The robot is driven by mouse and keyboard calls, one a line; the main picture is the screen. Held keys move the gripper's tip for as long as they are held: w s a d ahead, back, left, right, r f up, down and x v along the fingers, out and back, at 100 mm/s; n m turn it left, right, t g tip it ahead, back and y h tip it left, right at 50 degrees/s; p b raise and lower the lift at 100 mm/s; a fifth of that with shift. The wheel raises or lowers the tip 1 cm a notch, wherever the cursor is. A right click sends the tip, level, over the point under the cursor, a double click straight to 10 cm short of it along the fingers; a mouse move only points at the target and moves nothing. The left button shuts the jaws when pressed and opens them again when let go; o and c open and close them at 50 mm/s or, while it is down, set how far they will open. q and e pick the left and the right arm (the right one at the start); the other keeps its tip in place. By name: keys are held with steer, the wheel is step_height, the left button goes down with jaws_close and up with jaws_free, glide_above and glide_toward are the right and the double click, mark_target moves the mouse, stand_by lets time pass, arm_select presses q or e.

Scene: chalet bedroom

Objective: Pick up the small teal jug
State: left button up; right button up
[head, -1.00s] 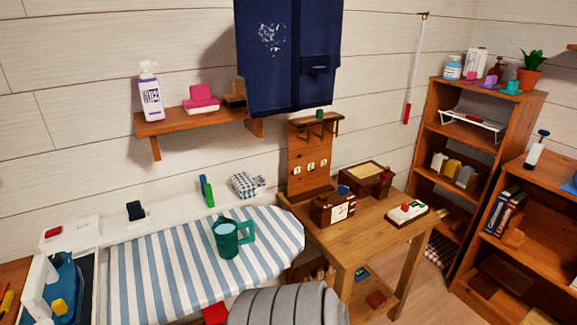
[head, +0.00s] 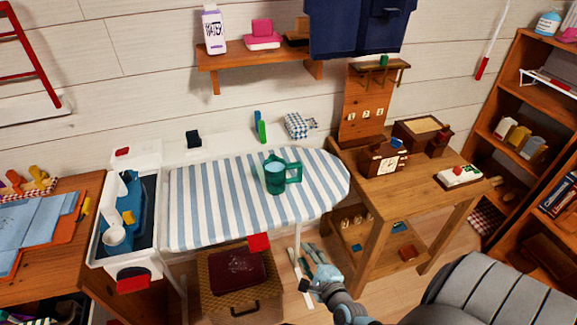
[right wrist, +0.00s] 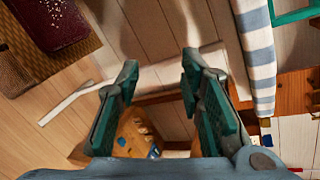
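The small teal jug (head: 276,178) stands upright on the blue-and-white striped ironing board (head: 205,205). Its handle points to the right in the head view. My right gripper (head: 318,262) is below and to the right of the jug, lower than the board's front edge and apart from both. In the right wrist view its two fingers (right wrist: 160,88) are spread with nothing between them. A teal piece, probably part of the jug (right wrist: 290,12), shows at that view's top right corner. My left gripper is not in view.
A wooden table (head: 420,190) with boxes stands right of the board. A wicker basket (head: 215,295) sits underneath. A white unit (head: 103,245) adjoins the board's left end. A grey padded thing (head: 490,290) fills the bottom right. The striped surface around the jug is mostly clear.

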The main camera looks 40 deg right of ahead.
mark_target(301, 175)
steer(key=w+d+r+m+t+h+p, duration=0.1)
steer(key=w+d+r+m+h, duration=0.1)
steer(key=r+m, duration=0.55)
steer(key=w+d+r+m+t+h, duration=0.2)
steer(key=r+m, duration=0.5)
steer(key=r, duration=0.1)
steer(key=x, duration=0.4)
steer(key=b+x, duration=0.1)
steer(key=x, duration=0.4)
steer(key=b+x, duration=0.1)
steer(key=x, duration=0.4)
steer(key=shift+s+d+f, duration=0.1)
steer(key=shift+f, duration=0.3)
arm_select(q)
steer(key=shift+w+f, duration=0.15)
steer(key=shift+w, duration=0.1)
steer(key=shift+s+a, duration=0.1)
arm_select(e)
jaws_close()
steer(key=shift+r, duration=0.1)
